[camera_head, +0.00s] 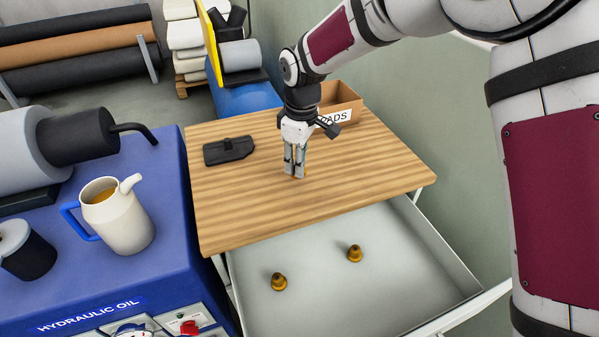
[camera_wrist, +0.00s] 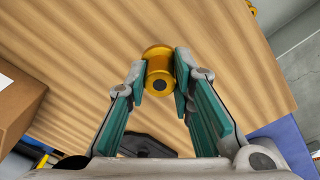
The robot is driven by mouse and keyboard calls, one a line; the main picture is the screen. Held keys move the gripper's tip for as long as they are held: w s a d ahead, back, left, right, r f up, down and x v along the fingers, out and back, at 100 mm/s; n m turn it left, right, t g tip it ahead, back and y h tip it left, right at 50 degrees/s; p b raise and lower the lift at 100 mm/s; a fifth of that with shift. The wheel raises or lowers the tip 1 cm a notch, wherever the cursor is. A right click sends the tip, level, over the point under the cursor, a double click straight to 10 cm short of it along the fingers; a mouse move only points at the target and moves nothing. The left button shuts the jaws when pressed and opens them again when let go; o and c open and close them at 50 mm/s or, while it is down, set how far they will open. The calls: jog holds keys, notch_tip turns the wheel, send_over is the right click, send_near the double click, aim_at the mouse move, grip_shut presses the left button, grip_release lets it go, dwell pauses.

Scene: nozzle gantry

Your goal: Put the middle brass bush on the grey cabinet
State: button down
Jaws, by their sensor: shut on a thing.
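My gripper (camera_head: 294,172) is over the wooden top (camera_head: 230,210) of the cabinet, pointing down. In the wrist view my gripper (camera_wrist: 160,82) is shut on a brass bush (camera_wrist: 158,66), held between the fingertips. The fingers hide this bush in the head view. I cannot tell whether it touches the wood. The cabinet's pale grey drawer (camera_head: 320,309) is open at the front. Inside it stand two more brass bushes, one at the left (camera_head: 279,282) and one at the right (camera_head: 354,253), with clear floor around them.
A black tool-like object (camera_head: 229,151) lies on the wooden top at left. An open cardboard box (camera_head: 345,103) stands at the back. A blue unit (camera_head: 165,210) with a white jug (camera_head: 122,225) stands at left. The front of the wooden top is free.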

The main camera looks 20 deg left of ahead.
jog(key=shift+w+f, duration=0.15)
jog(key=shift+f, duration=1.65)
jog(key=shift+f, duration=0.15)
jog(key=c, duration=1.4)
grip_release()
jog(key=r, duration=0.8)
jog(key=r+b, duration=0.1)
jog(key=r, duration=0.3)
jog(key=shift+d+r, duration=0.15)
jog(key=shift+d, duration=0.2)
